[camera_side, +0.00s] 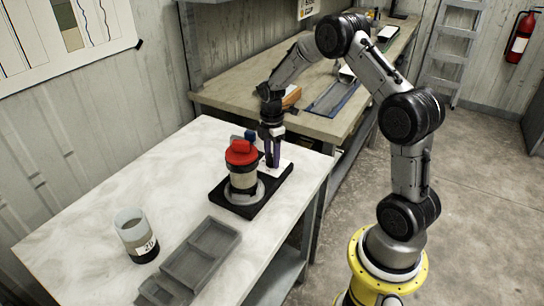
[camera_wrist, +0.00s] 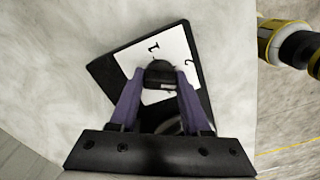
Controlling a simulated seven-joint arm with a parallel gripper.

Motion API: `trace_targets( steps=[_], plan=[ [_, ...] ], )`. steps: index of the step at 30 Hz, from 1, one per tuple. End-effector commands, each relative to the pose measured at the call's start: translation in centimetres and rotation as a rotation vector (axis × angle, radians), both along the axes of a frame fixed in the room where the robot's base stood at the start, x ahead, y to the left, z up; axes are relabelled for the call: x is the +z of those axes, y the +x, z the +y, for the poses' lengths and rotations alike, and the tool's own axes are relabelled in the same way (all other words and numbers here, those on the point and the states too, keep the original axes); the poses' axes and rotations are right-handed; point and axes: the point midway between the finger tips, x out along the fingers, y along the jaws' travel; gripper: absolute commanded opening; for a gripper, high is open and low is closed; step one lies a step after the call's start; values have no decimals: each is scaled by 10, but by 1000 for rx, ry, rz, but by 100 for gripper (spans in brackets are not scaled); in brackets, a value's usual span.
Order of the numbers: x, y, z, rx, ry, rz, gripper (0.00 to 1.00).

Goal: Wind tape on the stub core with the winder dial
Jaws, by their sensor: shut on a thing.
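The winder has a black base (camera_side: 228,203) on the white marble table. A core (camera_side: 243,178) with pale and dark bands and a red cap (camera_side: 241,152) stands upright on the base's round grey seat. My gripper (camera_side: 272,163) points down beside it, over the white dial plate (camera_side: 284,165). In the wrist view, my purple fingers (camera_wrist: 159,80) are shut on the black dial knob (camera_wrist: 160,66). The white plate (camera_wrist: 140,57) shows a 1 and a 2 around the knob. The core is mostly hidden behind my gripper there.
A pale cup (camera_side: 130,222) with a dark lower band and a marking stands at the left. A grey compartment tray (camera_side: 214,240) lies at the table's front and looks empty. A blue item (camera_side: 249,136) shows behind the red cap. Bare table lies left of the winder.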

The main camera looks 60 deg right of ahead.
Motion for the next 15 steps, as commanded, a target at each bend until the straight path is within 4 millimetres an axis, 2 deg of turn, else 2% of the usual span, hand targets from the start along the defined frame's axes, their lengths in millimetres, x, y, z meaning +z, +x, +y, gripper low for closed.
trace_targets(
  steps=[15],
  plan=[
    [1, 0, 0, -490, 0, 0, 0]
  ],
)
